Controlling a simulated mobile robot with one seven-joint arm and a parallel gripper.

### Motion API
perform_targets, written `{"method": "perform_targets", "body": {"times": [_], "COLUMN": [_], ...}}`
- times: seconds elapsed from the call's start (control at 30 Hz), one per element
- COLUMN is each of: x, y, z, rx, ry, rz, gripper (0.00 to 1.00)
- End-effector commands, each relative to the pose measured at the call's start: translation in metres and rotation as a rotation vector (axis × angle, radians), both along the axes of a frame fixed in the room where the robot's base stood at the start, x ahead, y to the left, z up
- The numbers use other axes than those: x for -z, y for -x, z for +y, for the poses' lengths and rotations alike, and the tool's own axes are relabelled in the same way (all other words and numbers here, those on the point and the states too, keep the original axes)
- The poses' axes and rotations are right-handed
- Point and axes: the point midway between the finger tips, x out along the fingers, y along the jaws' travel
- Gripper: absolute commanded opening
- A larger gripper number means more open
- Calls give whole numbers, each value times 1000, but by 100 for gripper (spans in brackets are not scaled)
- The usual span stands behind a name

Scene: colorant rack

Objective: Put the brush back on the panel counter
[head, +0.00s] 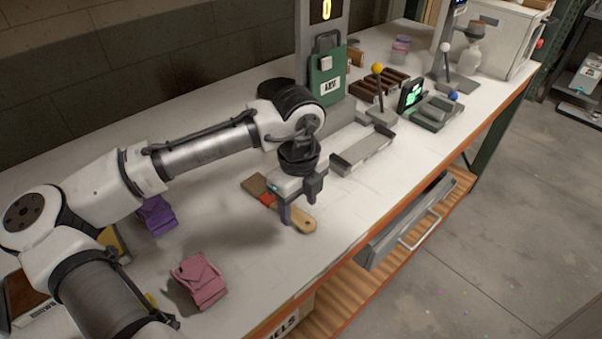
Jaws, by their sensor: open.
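The brush lies flat on the white counter (345,205), under and behind my gripper. Its pale wooden handle (302,222) points toward the lower right, with a red band and a brown end at the upper left. My gripper (300,207) hangs pointing down over the brush, with its fingers apart, one on each side of the handle. I cannot tell whether the fingers touch the brush. The middle of the brush is partly hidden by the gripper.
A pink folded object (200,282) and a purple one (157,215) lie on the left. Counter right of the brush is clear.

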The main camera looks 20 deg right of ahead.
Motion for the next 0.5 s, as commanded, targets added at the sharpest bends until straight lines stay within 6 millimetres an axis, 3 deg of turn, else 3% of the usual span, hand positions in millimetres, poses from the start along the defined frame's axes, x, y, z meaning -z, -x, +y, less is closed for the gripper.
{"method": "perform_targets", "body": {"times": [0.3, 0.5], "x": [-71, -103], "y": [5, 5], "z": [-4, -4], "rx": [1, 0], "ry": [1, 0], "rz": [-2, -1], "gripper": [56, 56]}}
